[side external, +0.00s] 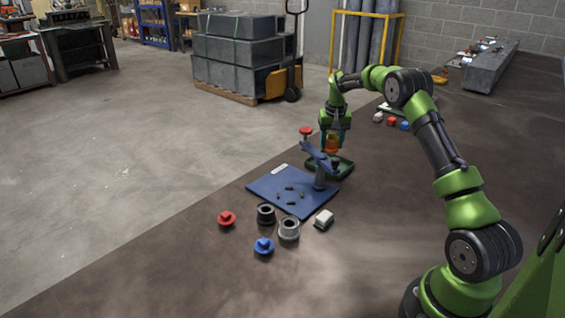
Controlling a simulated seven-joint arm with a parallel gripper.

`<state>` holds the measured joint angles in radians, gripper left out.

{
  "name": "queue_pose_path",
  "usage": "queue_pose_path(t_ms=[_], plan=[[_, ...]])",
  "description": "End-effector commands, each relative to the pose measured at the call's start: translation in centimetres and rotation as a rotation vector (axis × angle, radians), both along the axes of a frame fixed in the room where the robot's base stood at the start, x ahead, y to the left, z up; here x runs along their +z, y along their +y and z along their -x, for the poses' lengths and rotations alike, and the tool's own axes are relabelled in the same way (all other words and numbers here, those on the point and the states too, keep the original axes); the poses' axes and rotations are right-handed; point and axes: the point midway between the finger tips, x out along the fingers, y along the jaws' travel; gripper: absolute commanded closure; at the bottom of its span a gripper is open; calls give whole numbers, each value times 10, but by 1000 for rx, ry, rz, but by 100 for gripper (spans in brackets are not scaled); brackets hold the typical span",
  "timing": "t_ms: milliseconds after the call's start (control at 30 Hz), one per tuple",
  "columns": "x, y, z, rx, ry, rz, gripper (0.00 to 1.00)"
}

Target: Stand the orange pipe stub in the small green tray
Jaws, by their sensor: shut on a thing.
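The orange pipe stub (332,145) is between the fingers of my gripper (334,138), which is shut on it. The stub looks upright. The small green tray (345,171) lies on the brown table just behind the blue fixture. The stub appears over the tray, but the fixture's blue arm hides part of the tray and the stub's lower end. I cannot tell whether the stub touches the tray floor.
A blue fixture plate (268,190) with a post and a red knob (306,131) stands close in front of the tray. A black ring (266,214), a grey ring (289,229), a white block (324,219), a red cap (227,219) and a blue cap (264,246) lie nearer.

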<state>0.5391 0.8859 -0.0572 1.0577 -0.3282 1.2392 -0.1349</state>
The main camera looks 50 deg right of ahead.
Motion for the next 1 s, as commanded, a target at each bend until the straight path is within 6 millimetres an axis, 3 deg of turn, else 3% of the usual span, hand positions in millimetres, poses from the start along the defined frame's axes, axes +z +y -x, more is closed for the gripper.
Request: queue_pose_path(t_ms=[400, 867, 900, 1000], plan=[[-54, 0, 0, 0, 0, 0, 100], [-63, 0, 0, 0, -1, 1, 100], [-63, 0, 0, 0, -1, 1, 46], [-63, 0, 0, 0, -1, 1, 30]])
